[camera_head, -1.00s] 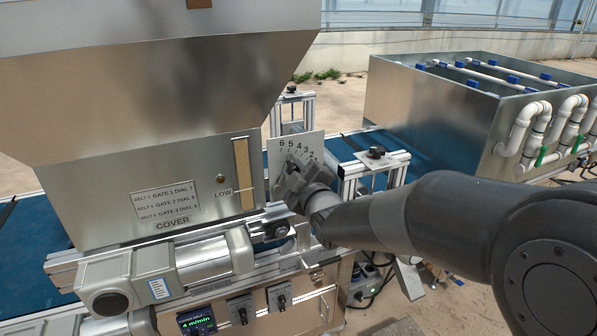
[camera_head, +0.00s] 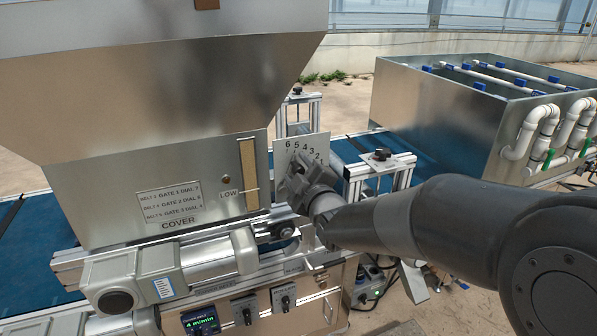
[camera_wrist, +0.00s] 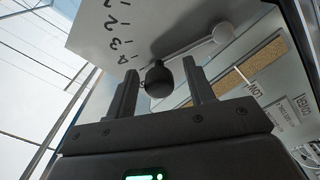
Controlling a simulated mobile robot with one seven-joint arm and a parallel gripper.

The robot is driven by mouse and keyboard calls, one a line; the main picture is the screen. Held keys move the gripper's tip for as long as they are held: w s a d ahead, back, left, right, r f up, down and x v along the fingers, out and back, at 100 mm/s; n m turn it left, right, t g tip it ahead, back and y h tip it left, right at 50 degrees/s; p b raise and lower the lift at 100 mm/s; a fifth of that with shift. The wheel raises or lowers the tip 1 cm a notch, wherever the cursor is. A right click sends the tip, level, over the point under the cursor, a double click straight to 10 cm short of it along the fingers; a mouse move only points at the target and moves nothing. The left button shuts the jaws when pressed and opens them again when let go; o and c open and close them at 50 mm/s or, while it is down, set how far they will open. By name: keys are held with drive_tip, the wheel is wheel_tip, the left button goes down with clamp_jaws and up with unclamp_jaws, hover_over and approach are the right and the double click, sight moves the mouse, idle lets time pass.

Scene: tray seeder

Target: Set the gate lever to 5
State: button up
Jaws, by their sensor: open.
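The dial plate (camera_head: 284,158) is a pale upright panel beside the hopper, with numbers along its top. In the wrist view the plate (camera_wrist: 165,22) shows the numbers 1 to 4. The gate lever (camera_wrist: 192,48) is a light bar running from a round pivot to a dark round knob (camera_wrist: 157,80). My gripper (camera_wrist: 160,70) is open, with one finger on each side of the knob. I cannot tell whether either finger touches it. The lever points past the 4; its exact reading is hidden. In the head view my gripper (camera_head: 304,180) covers the lever.
The metal hopper (camera_head: 150,195) stands left of the plate, with a gate label and a tan level strip (camera_head: 248,172). An aluminium frame (camera_head: 382,168) stands close to the right of my gripper. A blue belt (camera_head: 425,155) runs behind. A metal tank (camera_head: 430,100) stands at back right.

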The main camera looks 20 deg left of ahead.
drive_tip(key=v, duration=1)
drive_tip(key=shift+s+d, duration=0.25)
drive_tip(key=shift+s, duration=0.05)
drive_tip(key=d+f+m+g+h, duration=0.1)
drive_tip(key=d+m+h, duration=0.85)
drive_tip(key=d, duration=1.15)
drive_tip(key=s+d+f+m+g+h, duration=0.3)
drive_tip(key=s+d+m+g, duration=0.3)
drive_tip(key=s, duration=1.1)
drive_tip(key=d+m, duration=0.4)
drive_tip(key=d, duration=0.3)
drive_tip(key=shift+f, duration=0.15)
